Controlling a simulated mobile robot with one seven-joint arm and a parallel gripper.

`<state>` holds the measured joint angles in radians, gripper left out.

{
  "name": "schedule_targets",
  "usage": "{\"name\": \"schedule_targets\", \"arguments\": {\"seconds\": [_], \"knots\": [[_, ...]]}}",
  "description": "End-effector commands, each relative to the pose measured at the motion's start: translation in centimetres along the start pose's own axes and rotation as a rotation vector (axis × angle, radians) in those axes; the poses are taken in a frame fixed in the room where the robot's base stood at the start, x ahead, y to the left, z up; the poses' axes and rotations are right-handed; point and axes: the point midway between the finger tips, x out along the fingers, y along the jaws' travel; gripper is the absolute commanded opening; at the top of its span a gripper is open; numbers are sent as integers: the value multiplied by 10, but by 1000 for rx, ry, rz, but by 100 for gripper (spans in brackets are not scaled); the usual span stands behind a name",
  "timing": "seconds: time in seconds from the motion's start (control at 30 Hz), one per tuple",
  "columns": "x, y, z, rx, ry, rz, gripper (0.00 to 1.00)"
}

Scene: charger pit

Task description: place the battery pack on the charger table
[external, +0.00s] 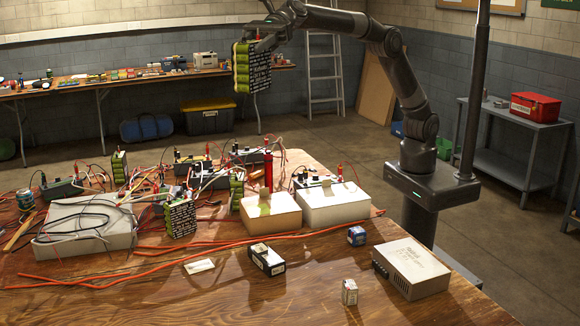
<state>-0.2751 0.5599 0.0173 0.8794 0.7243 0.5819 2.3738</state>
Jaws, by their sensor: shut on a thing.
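The battery pack (252,68) is a block of green cells with a dark, lettered face. My gripper (259,36) is shut on its upper part and holds it upright in the air, above and behind the far edge of the near wooden table (225,290). Similar green packs stand on this table among wires: one in the middle (180,217), one right of it (237,190) and one farther back (119,167). Several dark charger boxes with leads are there too, one of them at the left (62,188). Nothing touches the held pack from below.
White boxes (335,205), a grey box (412,268) and a white tray (85,228) stand on the table. Orange cables (150,262) cross it. A red cylinder (268,170) stands upright. The front middle has bare wood. A cluttered bench (130,80) and a ladder (323,75) are behind.

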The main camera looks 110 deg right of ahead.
Motion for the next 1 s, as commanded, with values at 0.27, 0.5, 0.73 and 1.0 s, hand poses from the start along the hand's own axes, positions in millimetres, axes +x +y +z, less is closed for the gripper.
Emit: {"name": "schedule_targets", "arguments": {"seconds": [0.27, 0.5, 0.73, 1.0], "knots": [[39, 46, 2, -21, -9, 65, 0], [57, 70, 0, -31, -9, 97, 0], [62, 68, -17, -29, -9, 96, 0], [72, 68, -51, -27, -6, 96, 0]]}}
